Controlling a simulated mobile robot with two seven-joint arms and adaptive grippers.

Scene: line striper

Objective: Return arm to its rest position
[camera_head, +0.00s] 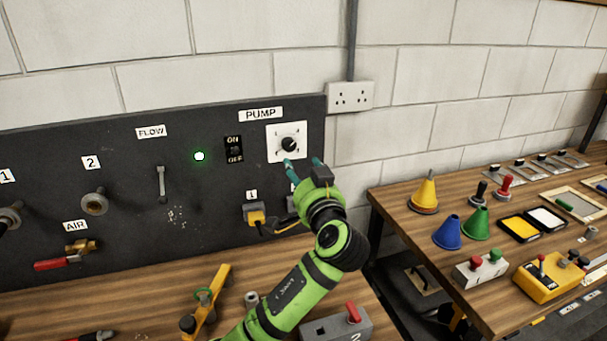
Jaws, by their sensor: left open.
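My left arm is green and black and reaches up from the bottom middle of the head view. Its gripper (302,165) has teal fingers spread apart, with nothing seen between them. It is in front of the black panel (120,165), just below the pump dial (289,144) on its white plate. Whether a fingertip touches the plate cannot be told. The green lamp (199,156) is lit, left of the ON/OFF switch (234,150). The gripper hides part of a label on the panel. My right gripper is not in view.
Below the arm, the bench holds a yellow tool (207,302) and a grey box with a red lever (338,325). A yellow plug (256,217) sits on the panel. The right table holds cones (447,232), a yellow control box (553,280) and other items.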

